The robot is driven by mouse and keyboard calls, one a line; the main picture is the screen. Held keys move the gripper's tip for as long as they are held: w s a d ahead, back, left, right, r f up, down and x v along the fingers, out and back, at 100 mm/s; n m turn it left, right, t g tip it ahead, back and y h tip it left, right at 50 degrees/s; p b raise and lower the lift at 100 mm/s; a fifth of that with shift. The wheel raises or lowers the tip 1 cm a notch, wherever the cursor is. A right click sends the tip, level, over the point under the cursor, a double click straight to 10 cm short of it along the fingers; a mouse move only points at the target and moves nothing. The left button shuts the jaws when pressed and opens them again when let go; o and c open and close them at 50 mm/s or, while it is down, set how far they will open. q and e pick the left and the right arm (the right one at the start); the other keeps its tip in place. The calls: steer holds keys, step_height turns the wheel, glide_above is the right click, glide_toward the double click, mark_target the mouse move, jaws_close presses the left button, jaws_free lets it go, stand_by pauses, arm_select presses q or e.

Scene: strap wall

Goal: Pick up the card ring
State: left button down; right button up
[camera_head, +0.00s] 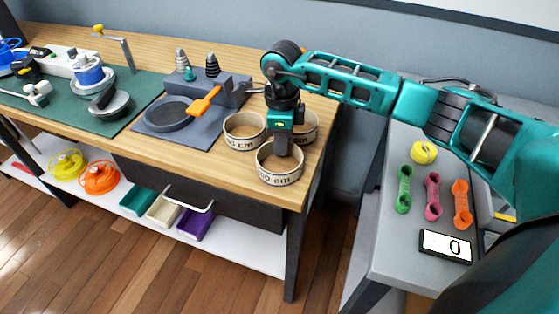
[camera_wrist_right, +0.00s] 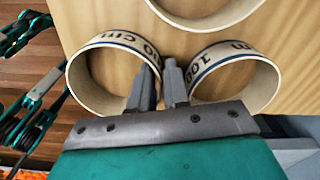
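Three round cream card rings with dark lettering stand close together on the wooden bench top. The front ring (camera_head: 279,178) is nearest the bench corner, the left ring (camera_head: 245,145) is behind it to the left, and the back right ring (camera_head: 313,127) is partly hidden by my arm. My right gripper (camera_head: 283,149) points down at the front ring's far wall. In the right wrist view its fingers (camera_wrist_right: 160,75) are close together, between the front ring (camera_wrist_right: 85,75) and the back right ring (camera_wrist_right: 265,80). They seem to straddle the front ring's wall; contact is unclear. My left gripper is not seen.
A grey stand with a dark round pan and an orange tool (camera_head: 205,102) is left of the rings. The bench's front edge and right end are close. A grey side table (camera_head: 385,235) holds a display (camera_head: 445,247), colored straps and a yellow roll (camera_head: 423,152).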

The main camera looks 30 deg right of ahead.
jaws_close()
steer(key=shift+r, duration=0.15)
